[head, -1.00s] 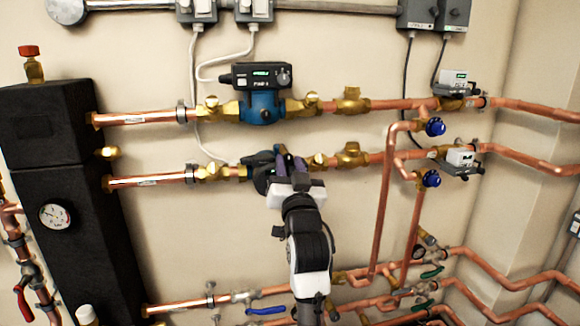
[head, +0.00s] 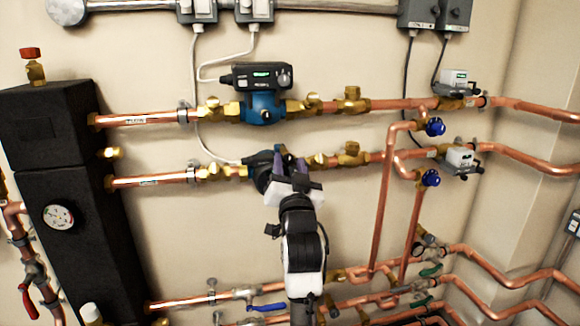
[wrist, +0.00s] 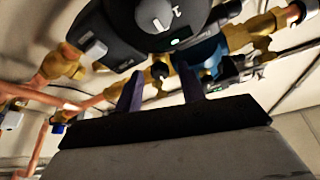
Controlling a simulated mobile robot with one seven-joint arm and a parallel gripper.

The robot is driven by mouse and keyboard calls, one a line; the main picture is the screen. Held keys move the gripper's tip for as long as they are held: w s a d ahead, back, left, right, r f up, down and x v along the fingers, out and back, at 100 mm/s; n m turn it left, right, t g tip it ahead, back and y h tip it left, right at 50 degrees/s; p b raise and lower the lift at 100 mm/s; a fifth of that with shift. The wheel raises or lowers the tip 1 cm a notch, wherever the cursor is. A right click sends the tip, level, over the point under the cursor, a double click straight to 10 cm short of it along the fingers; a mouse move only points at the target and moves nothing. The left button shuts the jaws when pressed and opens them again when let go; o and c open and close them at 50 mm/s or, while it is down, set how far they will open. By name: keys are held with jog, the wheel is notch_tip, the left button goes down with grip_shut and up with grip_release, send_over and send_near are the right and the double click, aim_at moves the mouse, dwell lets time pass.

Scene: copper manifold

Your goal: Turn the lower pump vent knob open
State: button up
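The lower pump (head: 262,160) sits on the lower copper line in the head view, mostly hidden behind my gripper (head: 289,164). In the wrist view a dark pump head (wrist: 118,28) with a pale round dial and a green light fills the top, close to me. My gripper (wrist: 160,72) has two purple fingers standing apart below it. A small dark knob (wrist: 160,69) shows in the gap between the fingertips, with space on both sides. I take it for the vent knob, but cannot tell how it is turned or whether a finger touches it.
The upper pump (head: 263,107), blue with a dark control box, is just above. Brass valves (head: 350,151) and copper pipes flank the lower pump. A white cable (head: 199,110) hangs at left. Vertical copper pipes (head: 383,205) stand at right. Bare wall (head: 190,235) lies below left.

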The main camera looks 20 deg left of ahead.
dwell(0.3)
jog(key=b+v, duration=0.2)
jog(key=v, duration=1.1)
jog(key=shift+s+d+f, duration=0.15)
jog(key=shift+s+d, duration=0.05)
jog(key=shift+s, duration=0.1)
